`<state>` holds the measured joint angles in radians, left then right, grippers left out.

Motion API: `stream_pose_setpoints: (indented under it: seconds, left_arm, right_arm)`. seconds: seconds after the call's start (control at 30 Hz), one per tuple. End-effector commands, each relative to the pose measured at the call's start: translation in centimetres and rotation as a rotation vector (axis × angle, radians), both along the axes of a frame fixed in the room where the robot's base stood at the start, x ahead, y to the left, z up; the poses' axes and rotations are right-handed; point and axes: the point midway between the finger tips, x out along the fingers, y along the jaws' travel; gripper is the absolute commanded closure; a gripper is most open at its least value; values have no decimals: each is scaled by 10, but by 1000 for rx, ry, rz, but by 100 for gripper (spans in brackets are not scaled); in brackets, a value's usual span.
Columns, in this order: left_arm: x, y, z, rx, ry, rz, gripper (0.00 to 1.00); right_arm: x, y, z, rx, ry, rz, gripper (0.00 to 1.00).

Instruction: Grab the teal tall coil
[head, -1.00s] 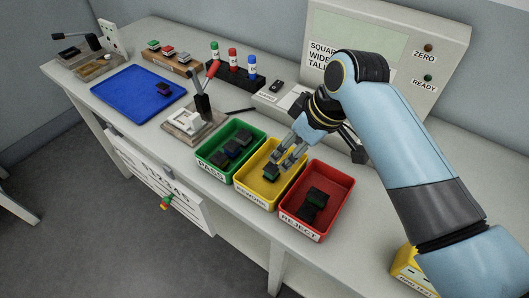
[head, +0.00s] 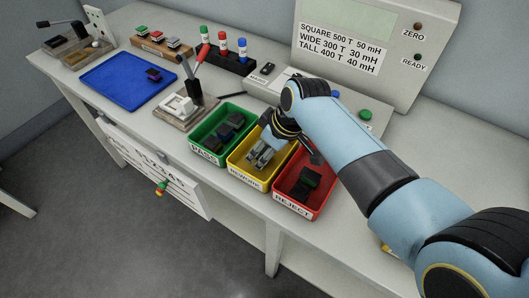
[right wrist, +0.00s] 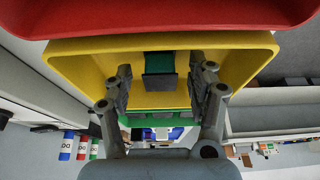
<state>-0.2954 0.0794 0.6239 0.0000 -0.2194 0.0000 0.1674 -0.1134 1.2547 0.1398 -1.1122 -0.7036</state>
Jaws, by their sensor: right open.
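My right gripper (head: 262,156) points down into the yellow REWORK bin (head: 236,171). In the right wrist view its fingers (right wrist: 161,72) are open, one on each side of a coil with a teal top and a dark face (right wrist: 160,64). Gaps show between the coil and both fingers. The coil sits inside the yellow bin (right wrist: 80,65). In the head view the gripper hides it. My left gripper is not in view.
The green PASS bin (head: 196,146) and red REJECT bin (head: 281,203), both holding dark coils, flank the yellow one. A blue tray (head: 115,80) with one dark piece lies farther left. A fixture with a red-handled lever (head: 187,105) stands behind the green bin.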

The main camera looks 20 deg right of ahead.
Motion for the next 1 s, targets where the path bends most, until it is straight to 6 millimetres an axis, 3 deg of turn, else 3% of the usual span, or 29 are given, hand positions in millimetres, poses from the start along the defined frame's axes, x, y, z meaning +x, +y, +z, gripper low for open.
stream_pose_setpoints:
  seconds: [0.07,0.5,0.83,1.0]
  left_arm:
    - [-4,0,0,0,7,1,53]
    - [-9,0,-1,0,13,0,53]
    - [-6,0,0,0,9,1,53]
    - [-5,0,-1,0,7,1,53]
  right_arm:
    - [0,0,0,0,0,0,44]
    - [0,0,0,-1,1,0,100]
    - [0,0,4,0,-1,0,100]
    - [1,0,25,0,-5,-1,100]
